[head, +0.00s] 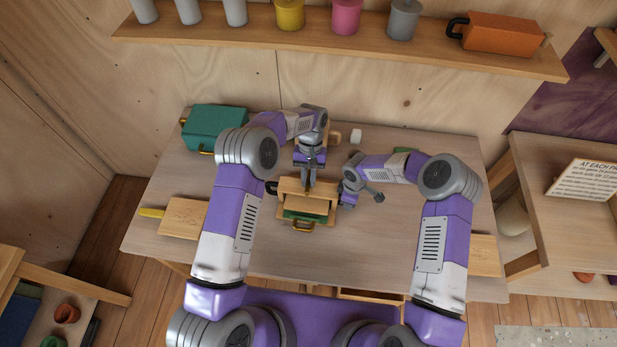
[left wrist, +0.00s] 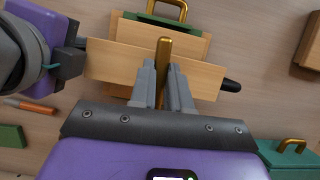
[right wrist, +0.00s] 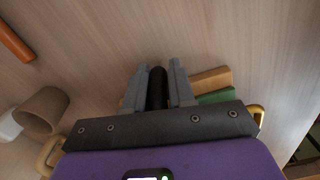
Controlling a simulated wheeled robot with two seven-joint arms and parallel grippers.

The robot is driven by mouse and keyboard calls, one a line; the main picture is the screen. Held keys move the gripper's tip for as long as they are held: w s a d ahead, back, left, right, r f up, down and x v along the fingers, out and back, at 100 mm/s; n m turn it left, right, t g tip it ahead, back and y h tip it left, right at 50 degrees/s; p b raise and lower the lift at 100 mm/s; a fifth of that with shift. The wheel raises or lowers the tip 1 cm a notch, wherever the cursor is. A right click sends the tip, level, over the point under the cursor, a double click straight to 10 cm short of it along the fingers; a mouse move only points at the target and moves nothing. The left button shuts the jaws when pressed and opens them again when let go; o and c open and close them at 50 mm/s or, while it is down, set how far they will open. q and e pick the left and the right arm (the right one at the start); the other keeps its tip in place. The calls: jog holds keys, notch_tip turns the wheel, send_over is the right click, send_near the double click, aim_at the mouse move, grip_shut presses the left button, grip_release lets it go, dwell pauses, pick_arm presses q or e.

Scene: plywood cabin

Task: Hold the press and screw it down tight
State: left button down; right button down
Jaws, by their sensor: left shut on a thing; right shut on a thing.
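The wooden press (head: 306,186) stands in the middle of the table, with a green part (head: 306,214) and a brass handle (head: 302,228) at its near side. In the left wrist view a brass bar (left wrist: 164,58) rises over the press's wooden beam (left wrist: 205,78). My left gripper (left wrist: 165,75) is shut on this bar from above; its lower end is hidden. A black side handle (left wrist: 231,85) sticks out at one end of the beam, free. My right gripper (right wrist: 158,82) is shut on the black handle (right wrist: 157,90) at the press's other end.
A teal box (head: 216,127) stands at the table's back left. A wooden board (head: 184,216) lies at the left edge. A small white object (head: 356,136) is behind the press. A shelf (head: 340,45) with cups runs above. The table's front middle is clear.

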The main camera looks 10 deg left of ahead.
pick_arm(q)
jog(key=m+y, duration=0.1)
jog(key=m, duration=0.3)
jog(key=shift+s+m+y, duration=0.1)
jog(key=shift+m+y, duration=0.2)
jog(key=shift+y, duration=0.1)
jog(key=m+t+y, duration=0.1)
jog(key=m, duration=0.3)
jog(key=shift+m, duration=0.3)
jog(key=m, duration=0.2)
jog(key=m+t+y, duration=0.1)
jog(key=m, duration=0.1)
jog(key=shift+d+m+t, duration=0.1)
jog(key=shift+m+t, duration=0.2)
jog(key=shift+f+m+t+y, duration=0.1)
jog(key=shift+m+t+y, duration=0.45)
jog(key=shift+m, duration=1.15)
jog(key=c, duration=1.1)
grip_release()
